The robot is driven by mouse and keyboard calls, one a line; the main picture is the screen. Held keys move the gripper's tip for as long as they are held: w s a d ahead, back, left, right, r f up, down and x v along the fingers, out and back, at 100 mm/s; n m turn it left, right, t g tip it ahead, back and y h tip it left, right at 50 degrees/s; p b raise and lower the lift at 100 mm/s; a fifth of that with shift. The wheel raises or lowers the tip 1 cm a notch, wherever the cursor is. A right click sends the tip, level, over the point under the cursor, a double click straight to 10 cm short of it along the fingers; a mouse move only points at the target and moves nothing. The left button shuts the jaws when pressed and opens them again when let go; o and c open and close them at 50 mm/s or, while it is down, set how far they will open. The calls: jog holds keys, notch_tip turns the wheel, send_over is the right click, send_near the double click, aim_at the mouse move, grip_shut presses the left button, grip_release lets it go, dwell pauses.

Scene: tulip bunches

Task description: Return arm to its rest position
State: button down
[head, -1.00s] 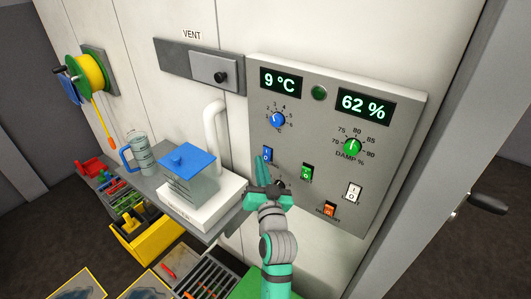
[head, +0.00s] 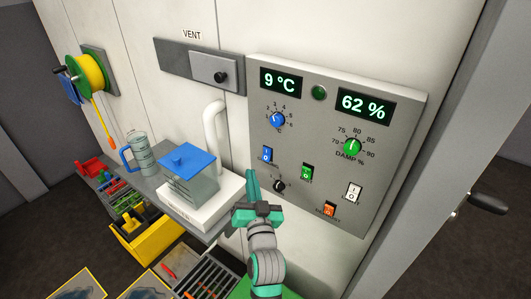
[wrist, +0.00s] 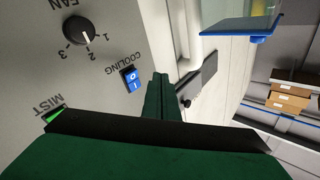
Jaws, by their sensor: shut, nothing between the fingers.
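My gripper (head: 252,184) is shut and empty, its green fingers pointing up in front of the wall just left of the control panel's lower part. In the wrist view its shut fingers (wrist: 160,98) stand near the blue cooling switch (wrist: 129,80), apart from it as far as I can tell. The grey control panel (head: 315,190) shows 9 °C and 62 %. The black fan knob (head: 279,186) is just right of my gripper and also shows in the wrist view (wrist: 78,31).
A clear tank with a blue lid (head: 188,160) sits on a white base (head: 200,208) left of my gripper. A jug (head: 140,150), a yellow bin (head: 150,235) and a hose reel (head: 88,72) are farther left. A door handle (head: 488,203) sticks out at right.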

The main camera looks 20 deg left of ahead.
jog(key=s+d+f+m+h, duration=0.1)
jog(key=s+d+f+h, duration=0.2)
jog(key=s+d+f, duration=0.45)
jog(key=s+d+f+m+h, duration=0.15)
jog(key=s+d+f, duration=0.25)
jog(key=s+f, duration=0.6)
jog(key=s+d+n+g+h, duration=0.1)
jog(key=s+d, duration=0.3)
jog(key=s, duration=0.8)
jog(key=s+d+f+g+h, duration=0.1)
jog(key=s+d+h, duration=0.1)
jog(key=s, duration=1.1)
jog(key=shift+s+d+f+n+h, duration=0.15)
jog(key=shift+d+f+n+h, duration=0.2)
jog(key=shift+d, duration=0.5)
